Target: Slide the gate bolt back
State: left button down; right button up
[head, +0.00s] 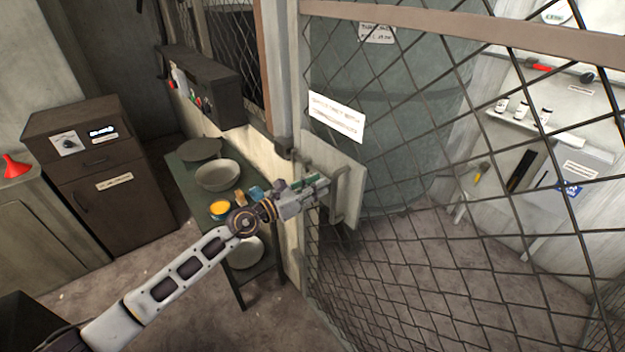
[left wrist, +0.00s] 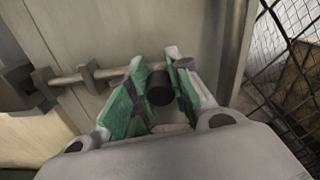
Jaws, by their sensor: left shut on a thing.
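The gate bolt is a grey rod (left wrist: 72,80) across the gate's pale plate in the left wrist view, with a dark round knob (left wrist: 158,88). The rod runs left through a bracket (left wrist: 42,85) at the gate's edge. My left gripper (head: 323,186) reaches the bolt plate (head: 347,172) in the head view and hides most of the bolt there. In the left wrist view its green-padded fingers stand on both sides of the knob, shut on it. The mesh gate (head: 450,165) stands beside the post (head: 287,80). My right gripper is not in view.
A green table (head: 185,175) with bowls (head: 218,176) and a yellow-filled dish (head: 220,208) stands left of the gate, close under my left arm. A vertical handle (left wrist: 238,45) is right of the knob. A brown cabinet (head: 90,165) stands farther left. Floor beyond the mesh looks clear.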

pick_arm(q)
jog(key=shift+s+d, duration=0.4)
jog(key=shift+s, duration=0.1)
jog(key=c, duration=1.3)
grip_release()
jog(key=shift+s, duration=0.15)
jog(key=shift+o, duration=0.2)
jog(key=shift+a, duration=0.1)
jog(key=v, duration=1.1)
jog(key=shift+s+a, duration=0.2)
jog(key=shift+a, duration=0.15)
jog(key=shift+n, duration=0.3)
